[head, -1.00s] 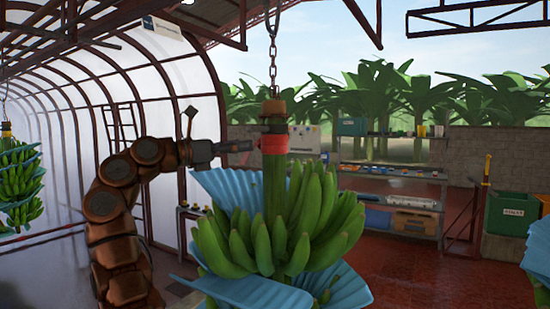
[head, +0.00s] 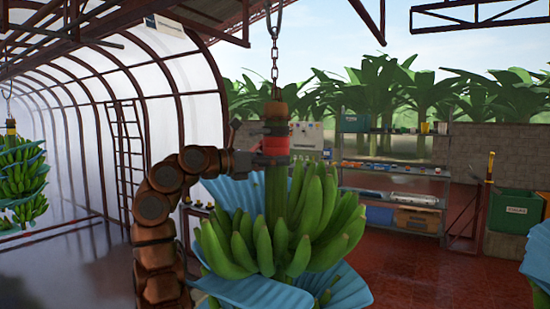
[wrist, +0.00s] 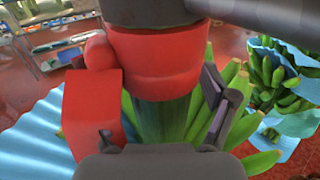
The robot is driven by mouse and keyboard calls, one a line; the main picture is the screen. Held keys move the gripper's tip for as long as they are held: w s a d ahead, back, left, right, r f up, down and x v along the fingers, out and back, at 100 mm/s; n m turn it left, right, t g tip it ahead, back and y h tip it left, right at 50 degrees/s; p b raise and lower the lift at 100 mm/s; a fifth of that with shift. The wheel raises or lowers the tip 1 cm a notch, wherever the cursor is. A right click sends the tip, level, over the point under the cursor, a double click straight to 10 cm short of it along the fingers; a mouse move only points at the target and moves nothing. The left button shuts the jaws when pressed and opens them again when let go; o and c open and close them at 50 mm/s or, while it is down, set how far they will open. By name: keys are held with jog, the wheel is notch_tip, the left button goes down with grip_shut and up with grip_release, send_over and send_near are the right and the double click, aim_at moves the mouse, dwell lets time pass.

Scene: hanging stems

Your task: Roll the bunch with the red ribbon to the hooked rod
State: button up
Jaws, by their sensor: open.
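The bunch with the red ribbon (head: 276,139) hangs from a chain in the middle of the head view, its green bananas (head: 285,225) above and between blue sheets. The ribbon wraps the upper stem, below a brown collar. My gripper (head: 268,158) is at the stem, just below the ribbon. In the wrist view the open jaws (wrist: 168,112) are around the green stem (wrist: 165,118), and the red ribbon (wrist: 155,60) with its knot and tail fills the upper middle. The tail covers part of the left finger. A thin upright rod with a yellow top (head: 490,167) stands at the right; a hook is not clear.
Another bunch (head: 22,180) hangs at the far left. A blue sheet (head: 538,255) shows at the right edge. Shelves (head: 400,171) and a green bin (head: 514,211) stand behind. The red floor (head: 400,265) between is open.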

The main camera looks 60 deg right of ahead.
grip_shut()
dwell(0.8)
